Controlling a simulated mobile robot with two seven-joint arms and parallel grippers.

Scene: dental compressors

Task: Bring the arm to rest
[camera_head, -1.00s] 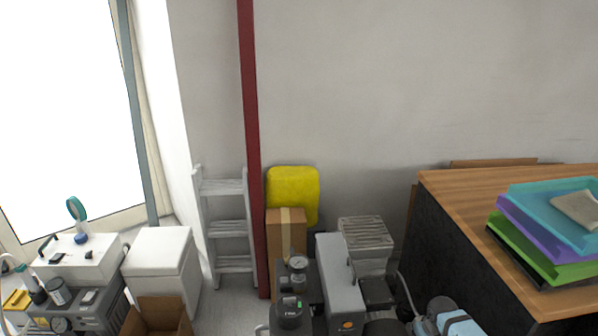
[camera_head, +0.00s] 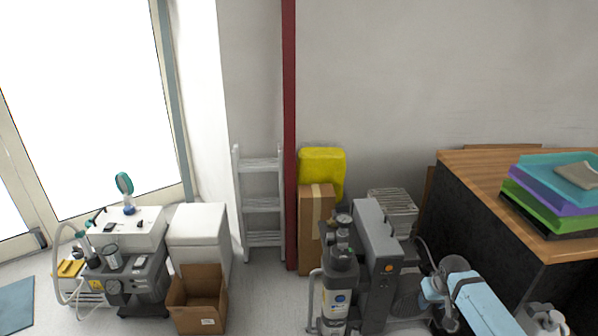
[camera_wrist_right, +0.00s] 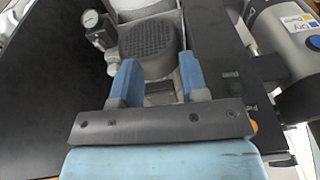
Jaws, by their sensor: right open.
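My right gripper (camera_head: 431,289) is low at the right of the head view, at the end of my light-blue arm, beside the dark compressor (camera_head: 375,265). In the right wrist view, its two blue fingers (camera_wrist_right: 160,80) are spread apart with nothing held between them. Behind the fingers is a dark, round motor cover with a grille (camera_wrist_right: 150,42). I cannot tell whether the fingers touch it. My left gripper is not in view.
A wooden-topped table (camera_head: 480,165) with stacked trays (camera_head: 550,195) stands at the right. An open cardboard box (camera_head: 198,300), a white cabinet (camera_head: 198,235) and another compressor unit (camera_head: 130,280) are at the left. A pressure gauge (camera_wrist_right: 91,19) is near the gripper. Floor shows at centre-left.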

